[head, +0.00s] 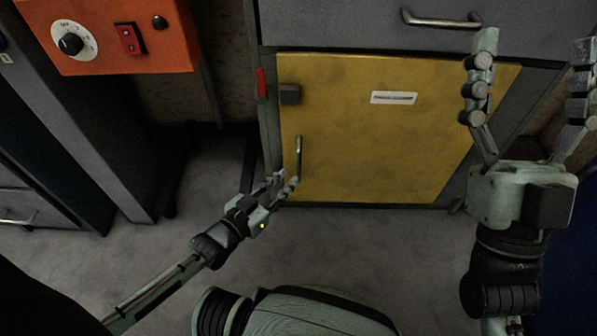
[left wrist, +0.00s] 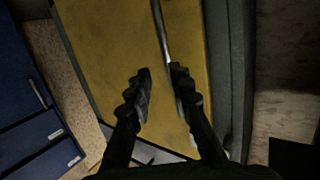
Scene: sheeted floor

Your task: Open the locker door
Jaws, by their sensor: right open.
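The yellow locker door (head: 385,145) is in the middle of the head view and looks shut in its grey frame. Its metal handle (head: 298,158) stands upright near its lower left edge. My left gripper (head: 283,182) is at the handle's lower end. In the left wrist view, its fingers (left wrist: 160,92) are apart, and the handle (left wrist: 161,30) runs down to the right finger, which hides its lower end. I cannot tell whether they touch. My right gripper (head: 535,48) is open and empty, raised before the locker's right side.
A grey drawer (head: 350,22) with a metal handle (head: 440,20) is above the door. A dark latch block (head: 290,94) and a red tag (head: 261,83) are at the door's upper left. An orange control box (head: 110,40) is at upper left. Floor before the door is bare.

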